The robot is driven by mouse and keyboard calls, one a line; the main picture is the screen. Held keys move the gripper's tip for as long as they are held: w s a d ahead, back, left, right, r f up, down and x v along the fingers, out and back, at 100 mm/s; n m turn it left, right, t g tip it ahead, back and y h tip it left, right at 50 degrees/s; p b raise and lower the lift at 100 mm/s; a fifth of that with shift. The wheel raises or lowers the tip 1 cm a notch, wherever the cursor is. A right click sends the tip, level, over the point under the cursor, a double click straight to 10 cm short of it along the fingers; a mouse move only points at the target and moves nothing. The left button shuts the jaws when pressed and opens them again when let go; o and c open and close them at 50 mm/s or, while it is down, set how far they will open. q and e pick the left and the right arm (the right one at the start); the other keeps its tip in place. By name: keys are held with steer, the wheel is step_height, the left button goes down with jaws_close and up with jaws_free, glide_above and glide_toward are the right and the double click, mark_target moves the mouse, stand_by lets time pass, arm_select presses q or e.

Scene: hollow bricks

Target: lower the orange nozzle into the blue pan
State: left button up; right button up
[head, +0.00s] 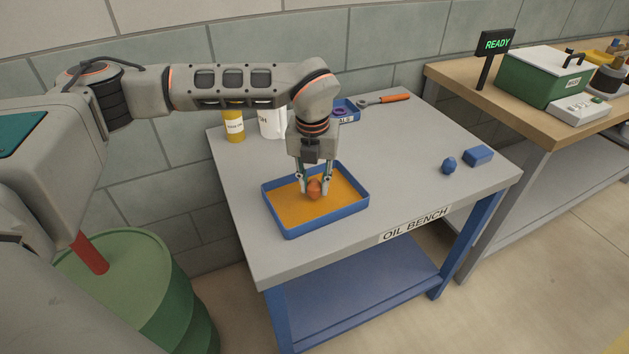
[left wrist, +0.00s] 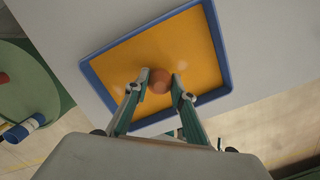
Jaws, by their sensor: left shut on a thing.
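The blue pan (head: 277,226) sits on the grey bench and holds an orange-yellow liquid; it also shows in the left wrist view (left wrist: 222,50). The orange nozzle (head: 314,188) is between the fingertips of my left gripper (head: 314,184), which is shut on it and points down over the pan. In the left wrist view the nozzle (left wrist: 159,81) appears within the pan's outline, between both fingers. I cannot tell whether its lower end touches the liquid. My right gripper is not in view.
On the oil bench (head: 410,180) are a blue nozzle-like piece (head: 449,166), a blue block (head: 478,155), a yellow bottle (head: 234,125), a white container (head: 270,122) and an orange-handled tool (head: 394,98). A green drum (head: 130,280) stands left of the bench.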

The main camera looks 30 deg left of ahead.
arm_select(q)
steer(key=shift+f, duration=0.85)
stand_by(0.4)
steer(key=o, duration=1.2)
steer(key=shift+r, duration=0.1)
